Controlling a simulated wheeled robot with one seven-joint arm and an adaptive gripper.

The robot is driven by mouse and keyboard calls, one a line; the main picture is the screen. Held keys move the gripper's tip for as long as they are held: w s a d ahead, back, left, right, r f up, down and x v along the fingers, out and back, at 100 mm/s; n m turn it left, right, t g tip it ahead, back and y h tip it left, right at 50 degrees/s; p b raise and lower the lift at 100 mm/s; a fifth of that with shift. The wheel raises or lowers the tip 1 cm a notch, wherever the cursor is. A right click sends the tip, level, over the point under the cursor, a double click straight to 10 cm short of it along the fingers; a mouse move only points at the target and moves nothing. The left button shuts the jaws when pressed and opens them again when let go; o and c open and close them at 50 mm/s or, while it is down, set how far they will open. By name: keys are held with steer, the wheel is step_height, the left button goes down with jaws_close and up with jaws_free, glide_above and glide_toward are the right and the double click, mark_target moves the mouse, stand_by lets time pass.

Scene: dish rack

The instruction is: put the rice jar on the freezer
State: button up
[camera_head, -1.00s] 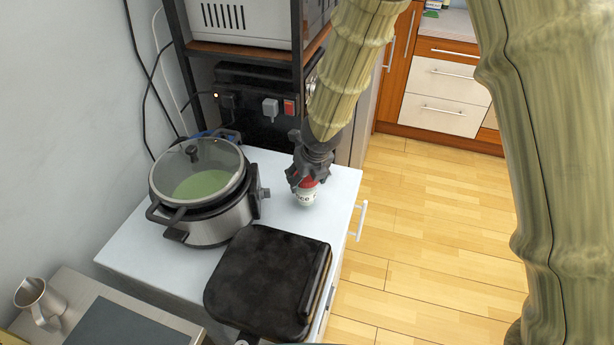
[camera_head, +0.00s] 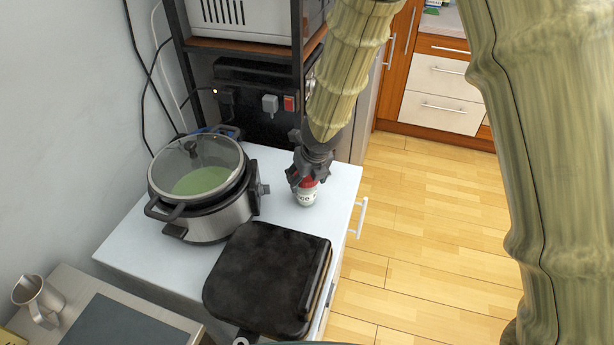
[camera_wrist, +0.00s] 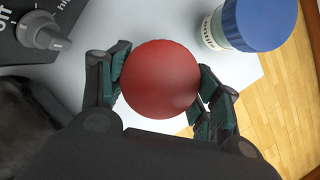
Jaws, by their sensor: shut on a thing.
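The rice jar (camera_head: 306,194) is a small white jar with dark lettering and a red lid. It stands upright on, or just above, the white top of the low cabinet, which looks like the freezer (camera_head: 281,220); I cannot tell whether it touches. My gripper (camera_head: 308,177) comes down from above and is shut on the jar at its lid. In the wrist view the round red lid (camera_wrist: 160,78) sits between both fingers and hides the jar body below it.
A slow cooker (camera_head: 205,190) with a glass lid stands left of the jar. A black closed grill (camera_head: 268,278) lies in front. A blue-lidded jar (camera_wrist: 255,22) shows close by in the wrist view. Free white surface lies around the rice jar.

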steer(key=o, duration=1.5)
steer(key=v, duration=1.2)
jaws_close()
stand_by(1.1)
